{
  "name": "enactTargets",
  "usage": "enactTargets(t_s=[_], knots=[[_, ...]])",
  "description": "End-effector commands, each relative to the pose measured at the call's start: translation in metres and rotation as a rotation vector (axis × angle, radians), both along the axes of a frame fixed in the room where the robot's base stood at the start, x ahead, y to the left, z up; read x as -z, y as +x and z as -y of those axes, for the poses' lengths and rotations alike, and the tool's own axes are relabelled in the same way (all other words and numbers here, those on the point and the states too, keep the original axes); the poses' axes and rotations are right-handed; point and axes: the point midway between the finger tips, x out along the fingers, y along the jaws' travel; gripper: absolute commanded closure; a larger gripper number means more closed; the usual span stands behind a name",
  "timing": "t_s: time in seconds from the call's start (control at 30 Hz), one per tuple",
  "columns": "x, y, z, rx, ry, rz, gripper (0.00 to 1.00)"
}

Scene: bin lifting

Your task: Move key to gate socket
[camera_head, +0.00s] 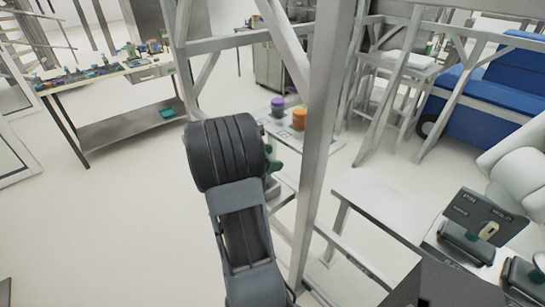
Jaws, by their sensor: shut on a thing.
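My dark arm (240,220) rises from the bottom centre and ends in a black ribbed, rounded part. My gripper's fingers cannot be made out; they seem hidden behind this part. A small green piece (274,165) shows past its right edge; I cannot tell whether it is held or stands beyond. At the right, a dark panel with white lettering (484,216) stands by a dark fixture with a cream, key-like piece (489,230) at it. A second fixture (524,275) is partly cut off at the right edge. Which one is the gate socket cannot be told.
A grey metal frame post (320,150) stands just right of my arm. Behind it, a small table holds a purple piece (278,107) and an orange piece (299,118). A white robot arm (520,175) reaches in at right. A workbench (110,70) stands back left. Left floor is clear.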

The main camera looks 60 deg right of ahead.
Motion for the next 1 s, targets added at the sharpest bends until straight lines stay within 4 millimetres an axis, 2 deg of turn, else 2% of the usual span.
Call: enactTargets(t_s=[1.0], knots=[[0.0064,0.0025,-0.0002,-0.001,-0.002,0.000,0.50]])
